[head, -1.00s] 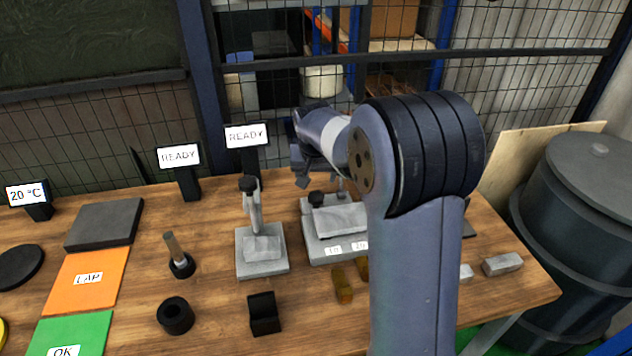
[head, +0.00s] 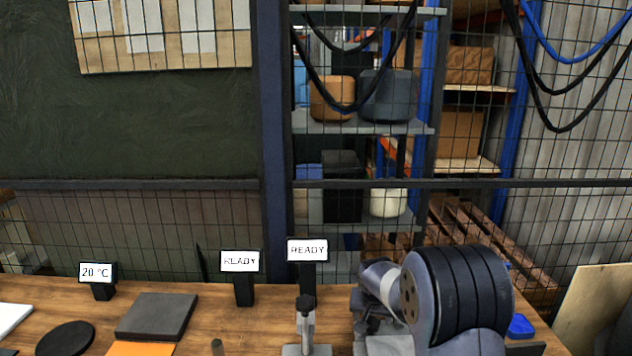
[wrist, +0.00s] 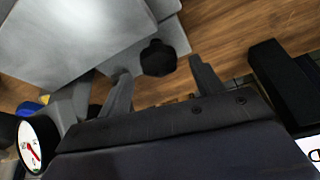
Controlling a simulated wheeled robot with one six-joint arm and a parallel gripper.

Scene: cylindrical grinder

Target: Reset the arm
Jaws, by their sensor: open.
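My arm rises at the right of the head view, bent over at its dark ringed joint. My gripper is hidden behind the arm there. In the wrist view my gripper (wrist: 158,88) shows two dark fingers spread apart with nothing between them. Beyond the fingers are a black knob (wrist: 158,58) and a grey metal block (wrist: 75,35) of a bench fixture. I cannot tell whether the fingers touch anything.
The wooden bench (head: 225,320) holds a dark plate (head: 157,316), a black disc (head: 65,338), a grey stand (head: 305,325), a "20 °C" display (head: 98,273) and two READY displays (head: 240,262) (head: 307,250). A mesh fence (head: 360,185) stands behind. A dial gauge (wrist: 35,145) shows in the wrist view.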

